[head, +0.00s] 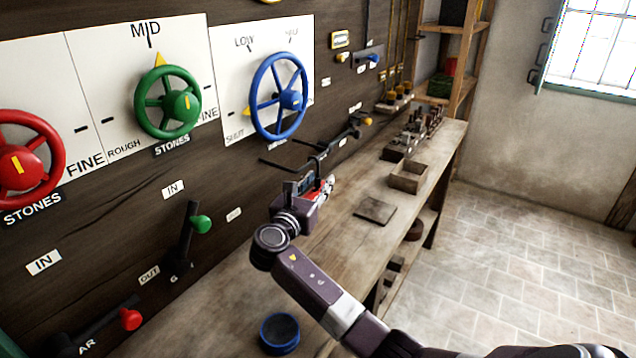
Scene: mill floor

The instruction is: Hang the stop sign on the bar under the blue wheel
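The blue wheel (279,95) is on the wall panel in the upper middle. Thin dark bars (283,166) stick out from the wall below it. My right gripper (318,186) is just below and right of these bars, over the bench's wall side. A small red and white piece, which looks like the stop sign (325,188), shows at its fingers, steeply turned to the view. The fingers appear closed on it, and the gripper partly hides it. The sign looks apart from the bars. My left gripper is out of view.
The workbench (340,240) runs along the wall, with a blue round dish (280,333), a flat dark plate (374,211) and an open wooden box (408,177). Levers with green (201,225), red (130,319) and yellow (367,121) knobs stick out from the wall.

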